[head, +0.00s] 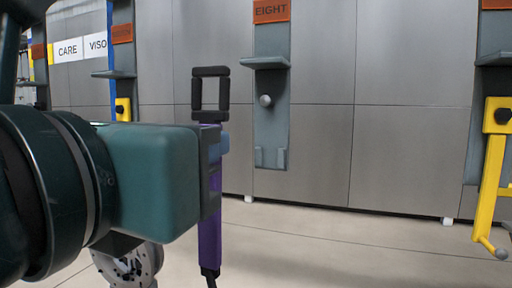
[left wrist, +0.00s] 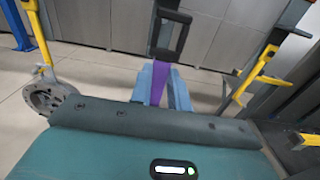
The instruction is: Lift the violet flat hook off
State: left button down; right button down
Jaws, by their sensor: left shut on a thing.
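The violet flat hook (head: 209,232) hangs upright in the head view, with a black rectangular loop (head: 196,94) at its top. My left gripper (head: 216,150) is shut on its violet shank just below the loop. My gripper body hides part of the shank, and its dark lower end runs to the picture's bottom edge. In the left wrist view the violet shank (left wrist: 159,82) lies between my blue fingertips, with the black loop (left wrist: 171,32) beyond them. No peg shows inside the loop in the head view. My right gripper is not in view.
A grey hanger plate (head: 271,125) labelled EIGHT stands right of the hook, with a bare round peg. A yellow hook (head: 492,175) hangs at the far right, another yellow piece (head: 123,108) at left. Open floor (head: 340,245) lies before the grey panel wall.

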pick_arm(q)
jog(key=b+v, duration=0.4)
jog(key=v, duration=0.9)
dwell(0.9)
jog(key=shift+d, duration=0.1)
